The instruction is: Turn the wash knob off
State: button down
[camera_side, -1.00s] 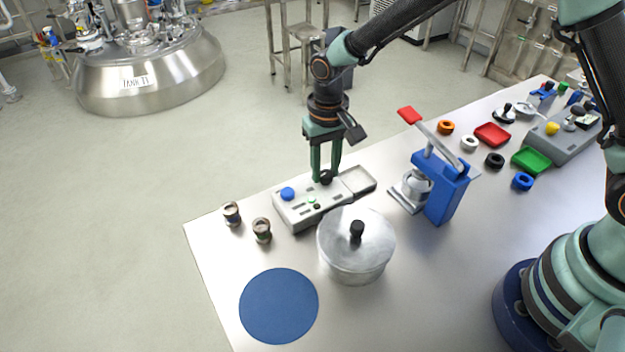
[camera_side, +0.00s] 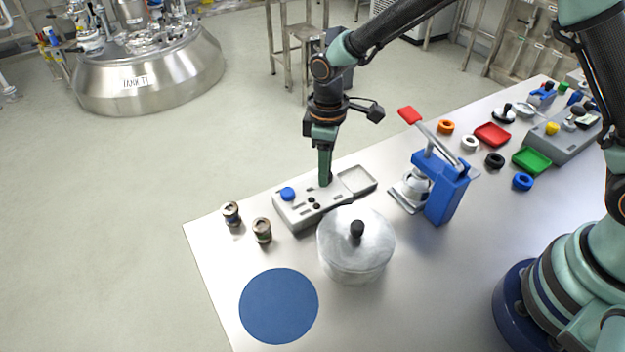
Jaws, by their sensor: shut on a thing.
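A grey control panel (camera_side: 296,212) lies on the steel table, with a blue knob (camera_side: 288,194) at its left and small dark buttons along its front. My gripper (camera_side: 326,182) points straight down onto the panel's right part. It is shut on the black knob, which stood there a second ago and is now mostly hidden behind the fingers. The fingers are seen edge-on, one in front of the other. I see no lettering that tells which knob is the wash knob.
A lidded steel pot (camera_side: 355,255) stands just in front of the panel. A blue press (camera_side: 446,190) stands to the right. Two small jars (camera_side: 262,231) stand at the left, behind a blue round mat (camera_side: 279,306). Rings and trays lie farther right.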

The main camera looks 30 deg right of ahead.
jog(key=n, duration=0.5)
jog(key=shift+r+n, duration=0.1)
jog(key=shift+n, duration=0.2)
dwell(0.4)
jog(key=c, duration=0.5)
grip_release()
jog(key=shift+c, duration=0.2)
notch_tip(320, 180, up, 12)
